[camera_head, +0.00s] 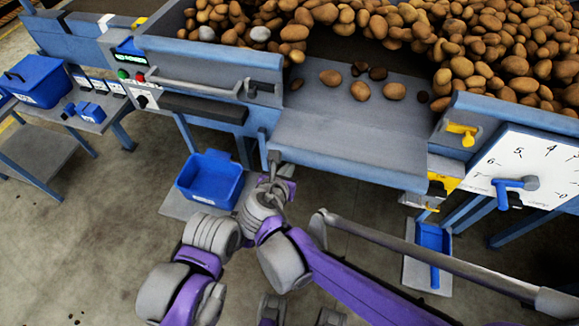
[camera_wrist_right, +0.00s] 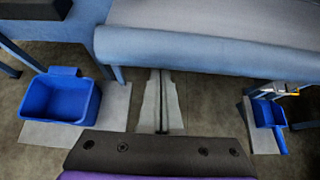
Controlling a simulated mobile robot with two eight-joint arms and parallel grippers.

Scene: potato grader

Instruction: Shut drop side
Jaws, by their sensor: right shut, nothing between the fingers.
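The drop side (camera_head: 345,150) is a wide grey-blue panel at the machine's front, folded down and out below the potato bed; its edge also spans the top of the right wrist view (camera_wrist_right: 210,45). The gap above it lies open to the bed. My right gripper (camera_head: 273,158) is shut and empty, pointing up near the panel's lower left corner. In the wrist view the shut fingers (camera_wrist_right: 161,85) show just below the panel's edge; I cannot tell whether they touch it. My left gripper is not in view.
Loose potatoes (camera_head: 360,90) lie on the bed behind the open side. A yellow latch (camera_head: 462,132) is on the right wall, beside a white dial plate (camera_head: 525,165). A blue bin (camera_head: 210,178) stands on the floor left of my gripper; a smaller blue container (camera_head: 433,250) is at right.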

